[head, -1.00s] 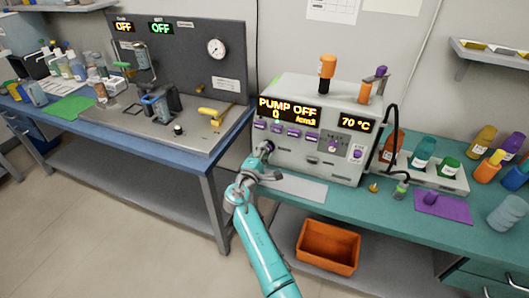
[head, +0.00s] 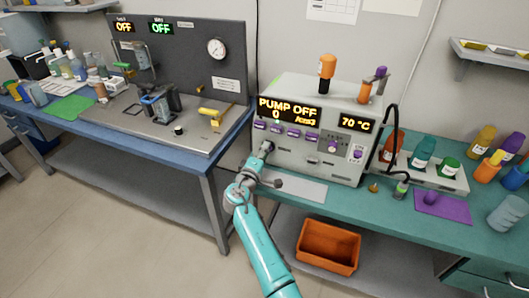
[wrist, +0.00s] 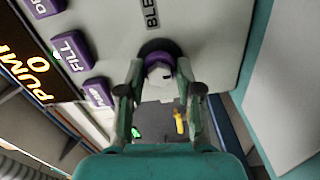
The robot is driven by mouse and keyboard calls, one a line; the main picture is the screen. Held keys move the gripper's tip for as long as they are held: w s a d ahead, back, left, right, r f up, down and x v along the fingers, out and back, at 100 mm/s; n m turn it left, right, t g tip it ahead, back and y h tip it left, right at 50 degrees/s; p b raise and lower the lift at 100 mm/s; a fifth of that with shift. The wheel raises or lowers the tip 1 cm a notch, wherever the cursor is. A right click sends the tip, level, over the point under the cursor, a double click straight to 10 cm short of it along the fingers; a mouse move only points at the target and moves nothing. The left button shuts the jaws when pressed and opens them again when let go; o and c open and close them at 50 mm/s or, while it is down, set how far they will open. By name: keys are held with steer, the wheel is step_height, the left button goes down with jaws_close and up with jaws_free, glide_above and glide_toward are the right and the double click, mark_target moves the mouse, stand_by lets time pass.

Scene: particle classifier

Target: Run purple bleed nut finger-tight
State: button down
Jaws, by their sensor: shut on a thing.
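The purple bleed nut (wrist: 158,48) sits on the front panel of the pump unit (head: 300,150), under lettering that starts "BLE" in the wrist view. My gripper (wrist: 160,68) is shut on it, one finger on each side, with a pale grey end of the fitting showing between the fingertips. In the head view my gripper (head: 266,149) is at the lower left of the panel and mostly hides the nut. I cannot tell how far the nut is threaded on. The unit's display (head: 290,108) reads PUMP OFF.
Purple buttons (wrist: 72,50), one marked FILL, lie close to my gripper. An orange bin (head: 328,247) stands on the shelf below. A purple mat (head: 442,206) and several bottles are at the right of the teal bench. A blue bench (head: 190,158) stands at the left.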

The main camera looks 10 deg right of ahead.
steer(key=shift+f, duration=0.2)
steer(key=c, duration=0.8)
jaws_free()
steer(key=shift+a+r, duration=0.1)
steer(key=shift+r, duration=0.05)
steer(key=shift+o, duration=0.2)
steer(key=shift+s, duration=0.1)
steer(key=v, duration=1.2)
